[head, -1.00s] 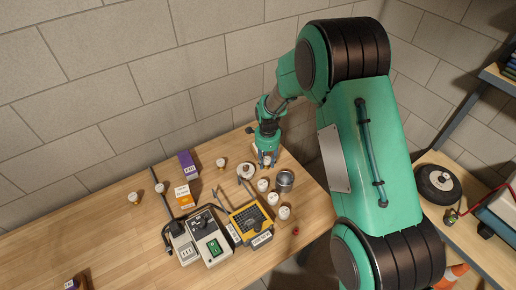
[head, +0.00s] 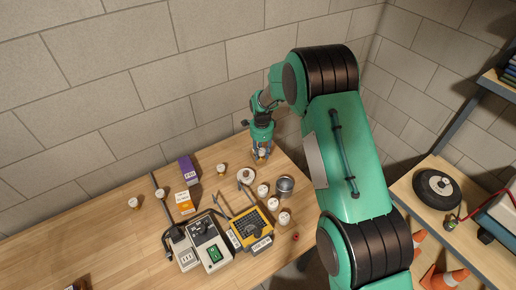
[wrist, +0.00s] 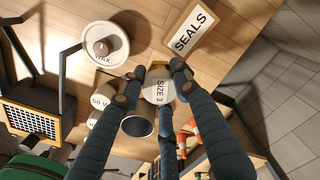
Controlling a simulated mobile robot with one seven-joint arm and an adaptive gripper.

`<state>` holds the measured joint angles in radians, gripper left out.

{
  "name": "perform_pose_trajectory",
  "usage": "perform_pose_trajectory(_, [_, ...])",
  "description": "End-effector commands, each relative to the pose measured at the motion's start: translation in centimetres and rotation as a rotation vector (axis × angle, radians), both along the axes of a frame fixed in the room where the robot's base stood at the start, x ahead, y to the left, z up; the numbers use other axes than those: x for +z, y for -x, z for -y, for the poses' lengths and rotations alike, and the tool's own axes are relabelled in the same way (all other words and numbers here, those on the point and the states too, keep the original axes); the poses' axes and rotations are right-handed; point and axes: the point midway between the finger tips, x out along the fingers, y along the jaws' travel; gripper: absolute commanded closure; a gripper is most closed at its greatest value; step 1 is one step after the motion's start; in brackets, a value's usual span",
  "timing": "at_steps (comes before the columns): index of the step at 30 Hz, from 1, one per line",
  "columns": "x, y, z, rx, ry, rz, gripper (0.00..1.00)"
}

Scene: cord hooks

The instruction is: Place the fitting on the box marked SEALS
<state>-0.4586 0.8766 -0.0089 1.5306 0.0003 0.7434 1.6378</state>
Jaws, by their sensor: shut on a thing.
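The fitting (wrist: 158,91) has a white round top lettered SIZE 3. My gripper (wrist: 157,85) is shut on it, with fingers on its sides in the wrist view. In the head view my gripper (head: 262,153) is over the table's far right part, with the white-topped fitting (head: 262,153) small between its fingers. The box marked SEALS (wrist: 188,38) is brown with a white label and lies above and right of the fitting in the wrist view, apart from it. I cannot make that box out in the head view.
A round tin marked WAX (wrist: 104,46) and a metal cup (wrist: 138,124) are close by. Several white-topped pieces, a purple box (head: 188,170), an orange box (head: 184,201), a yellow-framed device (head: 250,229) and a grey unit (head: 209,243) stand on the wooden table (head: 110,240).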

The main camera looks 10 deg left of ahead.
Motion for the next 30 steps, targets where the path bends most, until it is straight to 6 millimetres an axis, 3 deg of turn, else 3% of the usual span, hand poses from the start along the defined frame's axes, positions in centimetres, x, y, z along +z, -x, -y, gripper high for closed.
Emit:
perform_pose_trajectory(15, [-0.6, -5.5, -2.6, 0.000, 0.000, 0.000, 0.97])
perform_pose_trajectory(30, [-0.6, -6.2, -2.9, 0.000, 0.000, 0.000, 0.97])
